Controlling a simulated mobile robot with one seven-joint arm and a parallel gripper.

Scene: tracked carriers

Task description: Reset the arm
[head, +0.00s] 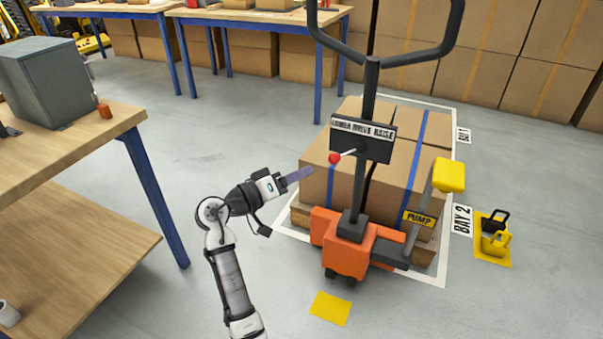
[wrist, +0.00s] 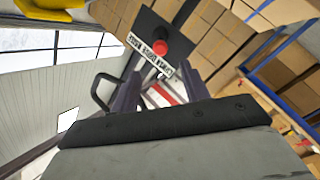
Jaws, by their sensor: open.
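My gripper (head: 299,174) is at the end of my raised arm, left of the pallet truck's lever. It points at the red knob (head: 334,158) and stands apart from it in the head view. In the wrist view, the two fingers of my gripper (wrist: 162,82) are spread with nothing held between them. The red knob (wrist: 160,47) shows beyond the fingertips, in front of the dark label plate (wrist: 150,38). The lever slants from the plate (head: 362,139), which reads LOWER DRIVE RAISE.
The orange pallet truck (head: 352,245) stands at a pallet of strapped cartons (head: 400,165), with a yellow-ended pump lever (head: 449,175) at right. A workbench (head: 75,150) with a grey cabinet (head: 60,82) is at left.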

